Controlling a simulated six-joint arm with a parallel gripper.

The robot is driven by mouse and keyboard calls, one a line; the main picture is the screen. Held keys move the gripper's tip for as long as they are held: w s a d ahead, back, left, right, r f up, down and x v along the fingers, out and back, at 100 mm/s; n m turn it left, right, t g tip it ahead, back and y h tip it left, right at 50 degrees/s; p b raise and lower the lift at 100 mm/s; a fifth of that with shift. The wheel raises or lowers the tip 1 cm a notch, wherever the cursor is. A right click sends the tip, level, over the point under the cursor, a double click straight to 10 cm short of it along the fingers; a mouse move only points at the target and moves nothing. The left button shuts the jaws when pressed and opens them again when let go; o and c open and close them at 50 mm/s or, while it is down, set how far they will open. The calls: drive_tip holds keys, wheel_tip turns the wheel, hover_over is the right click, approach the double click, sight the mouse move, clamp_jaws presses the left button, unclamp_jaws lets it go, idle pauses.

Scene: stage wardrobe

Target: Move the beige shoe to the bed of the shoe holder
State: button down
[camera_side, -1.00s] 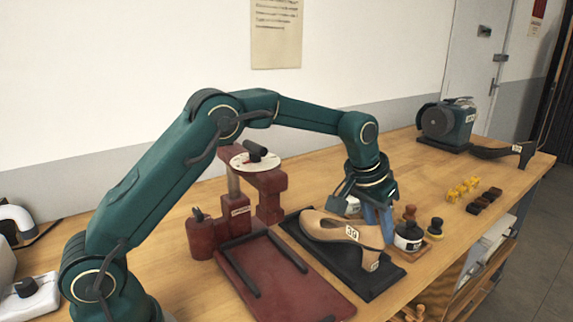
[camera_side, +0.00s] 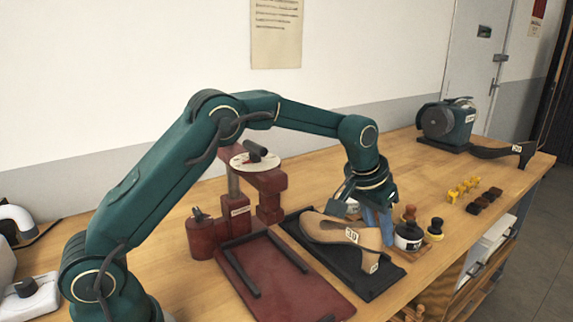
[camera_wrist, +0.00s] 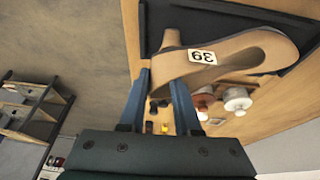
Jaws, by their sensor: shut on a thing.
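The beige shoe (camera_side: 330,227), a heeled shoe with a white label marked 39, lies over a black tray (camera_side: 345,268); whether it touches the tray is hard to tell. My gripper (camera_side: 378,222) is at its far right side, and its blue fingers are shut on it. In the wrist view the shoe (camera_wrist: 235,55) shows with its edge between the tips of my gripper (camera_wrist: 161,78). The dark red shoe holder (camera_side: 295,290) stands left of the tray, with black rails on its flat bed and a post and dial behind. The bed is empty.
Yellow and dark brown small blocks (camera_side: 468,189) lie farther right. A green machine (camera_side: 447,122) and a dark shoe (camera_side: 500,152) sit at the far end.

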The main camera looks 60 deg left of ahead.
drive_tip(key=shift+f, duration=0.15)
drive_tip(key=c, duration=0.5)
unclamp_jaws()
drive_tip(key=shift+c, duration=0.2)
drive_tip(key=s+a+r+t, duration=0.2)
drive_tip(key=s+r, duration=1)
drive_tip(key=r, duration=0.4)
drive_tip(key=s+f, duration=0.4)
drive_tip(key=s, duration=0.4)
drive_tip(key=s+a+f, duration=0.1)
drive_tip(key=s+f, duration=0.4)
drive_tip(key=s, duration=0.2)
drive_tip(key=shift+s+a+g, duration=0.25)
drive_tip(key=shift+s+g, duration=0.1)
drive_tip(key=shift+g, duration=0.05)
